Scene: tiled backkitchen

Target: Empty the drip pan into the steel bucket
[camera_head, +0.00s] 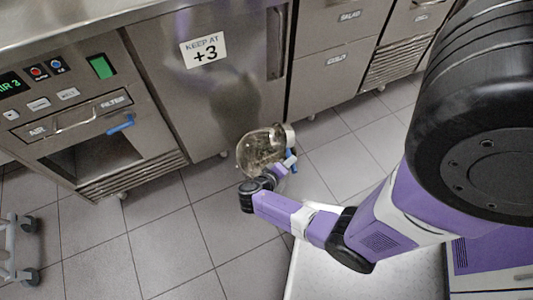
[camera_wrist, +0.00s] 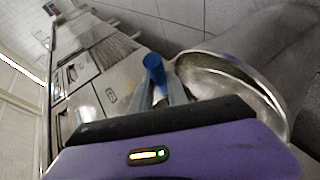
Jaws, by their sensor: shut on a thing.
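My gripper (camera_head: 289,161) is low in front of the steel cabinet, shut on a small blue grip. In the wrist view my gripper (camera_wrist: 157,88) has its fingers closed around this blue grip (camera_wrist: 153,63). A round, shiny metal vessel (camera_head: 256,149) is right beside the gripper, its opening partly toward the head camera. Its rim and bright inside also show in the wrist view (camera_wrist: 235,72), right of the fingers. I cannot tell whether it is the drip pan or the steel bucket, or whether the grip belongs to it. I cannot make out a second vessel or any liquid.
The cabinet door (camera_head: 215,95) marked "KEEP AT +3" stands behind the vessel. To its left is an appliance with an open bay (camera_head: 95,160) and a blue handle (camera_head: 121,124). A wheeled grey frame (camera_head: 20,250) stands at the lower left. The tiled floor (camera_head: 140,240) between is clear.

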